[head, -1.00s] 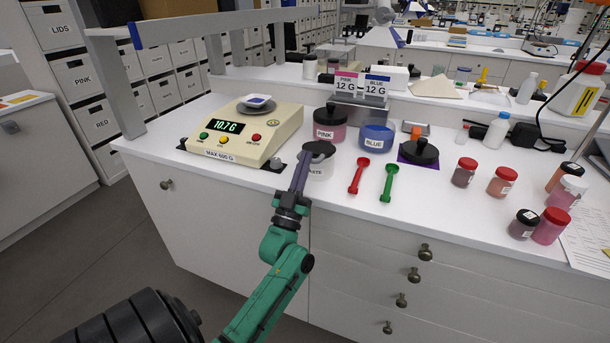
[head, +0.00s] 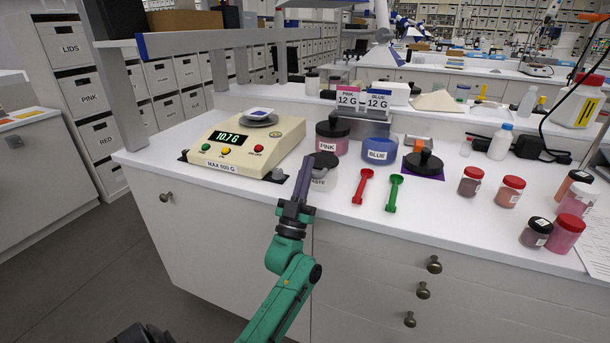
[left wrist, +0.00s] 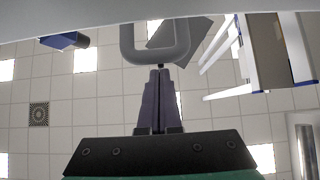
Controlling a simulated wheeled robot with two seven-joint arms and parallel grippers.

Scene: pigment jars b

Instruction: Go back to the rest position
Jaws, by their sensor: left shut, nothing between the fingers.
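My left gripper (head: 300,182) is raised at the front edge of the white counter (head: 240,198), its shut fingers pointing up. My right gripper is not in view.
A scale (head: 246,146) with a small tray (head: 260,114) on it stands left of the gripper. Open floor (head: 130,255) is at lower left.

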